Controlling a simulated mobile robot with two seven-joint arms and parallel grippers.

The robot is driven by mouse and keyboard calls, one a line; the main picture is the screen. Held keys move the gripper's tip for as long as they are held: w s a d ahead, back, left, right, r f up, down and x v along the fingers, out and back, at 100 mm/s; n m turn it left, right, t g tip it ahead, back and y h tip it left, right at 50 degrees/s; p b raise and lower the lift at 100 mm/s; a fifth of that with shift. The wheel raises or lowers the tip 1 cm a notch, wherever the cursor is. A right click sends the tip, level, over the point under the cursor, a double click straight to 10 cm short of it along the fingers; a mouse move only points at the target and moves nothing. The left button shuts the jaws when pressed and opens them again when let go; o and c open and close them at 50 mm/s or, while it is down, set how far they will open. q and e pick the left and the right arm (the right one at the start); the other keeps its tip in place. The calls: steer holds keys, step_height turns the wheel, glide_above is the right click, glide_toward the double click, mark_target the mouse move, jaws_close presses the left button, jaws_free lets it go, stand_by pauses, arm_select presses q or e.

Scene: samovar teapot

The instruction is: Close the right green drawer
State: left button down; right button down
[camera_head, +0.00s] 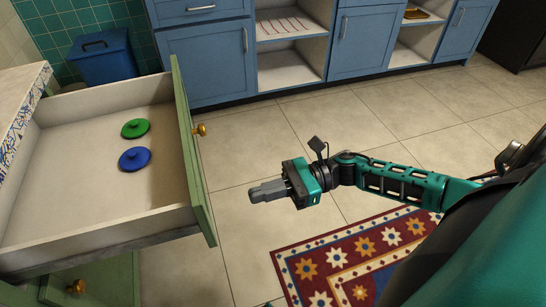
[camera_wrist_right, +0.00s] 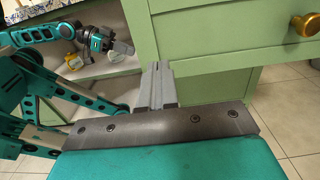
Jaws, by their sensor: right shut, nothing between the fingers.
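The green drawer (camera_head: 193,155) at the left of the head view stands pulled well out, its gold knob (camera_head: 200,130) facing right. Its green front (camera_wrist_right: 230,30) and knob (camera_wrist_right: 306,24) also show in the right wrist view. My right gripper (camera_head: 266,191) is shut and empty, out over the floor to the right of the drawer front and apart from it. Its fingers show in the wrist view (camera_wrist_right: 157,85). My left gripper (camera_wrist_right: 122,47) shows small at the upper left of the wrist view; its jaw state is unclear.
A green lid (camera_head: 135,128) and a blue lid (camera_head: 135,159) lie in the drawer. A lower green front with a gold knob (camera_head: 75,286) is below it. Blue cabinets (camera_head: 205,62) line the back. A patterned rug (camera_head: 340,260) lies on the otherwise clear floor.

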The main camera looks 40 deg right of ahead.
mark_target(205, 209)
steer(key=x, duration=0.8)
steer(key=shift+w+a, duration=0.1)
steer(key=shift+a, duration=0.15)
arm_select(q)
steer(key=shift+a, duration=0.1)
arm_select(e)
steer(key=shift+a, duration=0.1)
